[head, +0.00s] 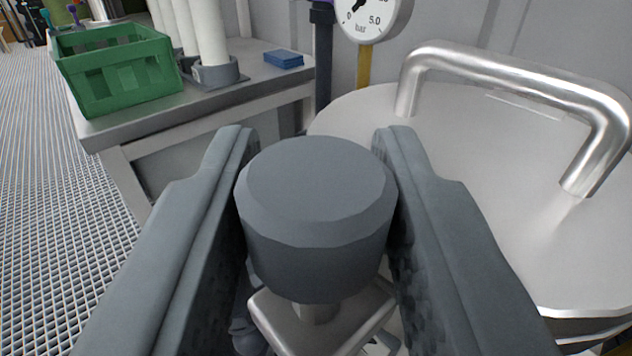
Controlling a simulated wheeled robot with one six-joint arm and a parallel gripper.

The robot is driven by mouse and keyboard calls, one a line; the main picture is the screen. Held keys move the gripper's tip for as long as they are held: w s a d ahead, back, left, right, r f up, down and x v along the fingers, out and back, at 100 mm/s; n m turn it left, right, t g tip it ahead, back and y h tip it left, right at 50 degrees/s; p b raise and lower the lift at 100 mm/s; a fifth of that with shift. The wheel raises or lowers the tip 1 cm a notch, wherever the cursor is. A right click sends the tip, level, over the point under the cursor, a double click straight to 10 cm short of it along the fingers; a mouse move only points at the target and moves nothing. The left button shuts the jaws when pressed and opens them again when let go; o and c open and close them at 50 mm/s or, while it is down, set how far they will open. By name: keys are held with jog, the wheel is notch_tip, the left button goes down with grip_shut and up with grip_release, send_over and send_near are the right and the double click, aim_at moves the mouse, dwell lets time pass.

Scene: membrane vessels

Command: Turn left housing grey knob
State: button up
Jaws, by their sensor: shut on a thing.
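The grey knob (316,205) fills the middle of the head view. It is a short round cap with a bevelled top edge, on a stem above a pale metal bracket (325,328). My gripper (316,160) has one finger on each side of the knob and is shut on it. The housing lid (460,190) is a large pale metal disc to the right, with a bent tube handle (515,75) on top. The stem below the knob is mostly hidden by the knob and my fingers.
A bench (205,118) at the upper left carries a green crate (118,72), white cylinders (208,35) in a grey holder (212,72) and a blue block (283,59). A pressure gauge (371,14) stands behind the lid. Grated floor (40,190) lies open at the left.

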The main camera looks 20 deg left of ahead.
jog(key=shift+r+n+g+y, duration=0.1)
jog(key=shift+n+g+y, duration=0.3)
jog(key=shift+n+y, duration=0.5)
jog(key=shift+y, duration=0.4)
jog(key=o, duration=0.9)
jog(key=shift+o, duration=0.2)
jog(key=v, duration=1.7)
jog(key=shift+s, duration=0.15)
jog(key=shift+d+r, duration=0.1)
jog(key=shift+d, duration=0.05)
